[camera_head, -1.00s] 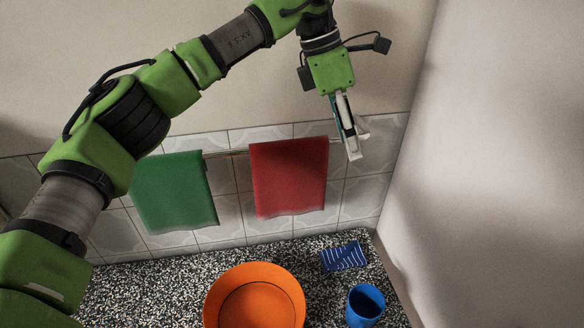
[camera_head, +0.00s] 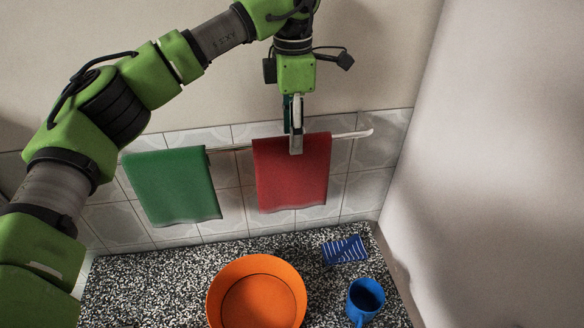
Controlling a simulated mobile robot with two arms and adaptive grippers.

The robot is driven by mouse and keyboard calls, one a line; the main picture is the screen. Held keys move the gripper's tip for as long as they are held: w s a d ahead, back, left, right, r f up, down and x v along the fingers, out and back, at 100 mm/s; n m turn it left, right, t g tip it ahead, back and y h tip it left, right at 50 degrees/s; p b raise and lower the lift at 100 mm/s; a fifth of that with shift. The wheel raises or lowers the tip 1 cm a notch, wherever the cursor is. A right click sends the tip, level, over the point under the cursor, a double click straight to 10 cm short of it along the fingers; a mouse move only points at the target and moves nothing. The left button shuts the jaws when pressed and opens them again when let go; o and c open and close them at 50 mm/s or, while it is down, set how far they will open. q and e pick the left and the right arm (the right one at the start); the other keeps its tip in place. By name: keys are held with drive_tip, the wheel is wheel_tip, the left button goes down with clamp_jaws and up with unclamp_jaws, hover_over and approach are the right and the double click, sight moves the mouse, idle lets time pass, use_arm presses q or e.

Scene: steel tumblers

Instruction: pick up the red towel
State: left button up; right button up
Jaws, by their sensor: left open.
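The red towel (camera_head: 291,181) hangs over a rail on the tiled wall, in the middle of the head view. My left gripper (camera_head: 296,150) points down at the towel's top edge, with its fingertips in front of the upper part of the towel. It is open. The fingers are seen nearly edge-on, so I cannot tell whether the towel lies between them or whether they touch it. My right gripper is not in view.
A green towel (camera_head: 172,186) hangs left on the same rail (camera_head: 350,135). On the speckled counter (camera_head: 150,285) below are an orange bowl (camera_head: 257,300), a blue mug (camera_head: 365,300) and a blue striped sponge-like block (camera_head: 345,250). A wall stands at right.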

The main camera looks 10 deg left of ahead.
sight(292, 174)
use_arm(q)
wheel_tip(292, 174, down, 4)
drive_tip(key=shift+a+r+p, duration=0.1)
drive_tip(key=shift+r+p, duration=0.15)
drive_tip(key=shift+p, duration=0.8)
drive_tip(key=shift+f, duration=0.6)
clamp_jaws()
drive_tip(key=shift+w+r, duration=0.1)
drive_tip(key=shift+r, duration=0.1)
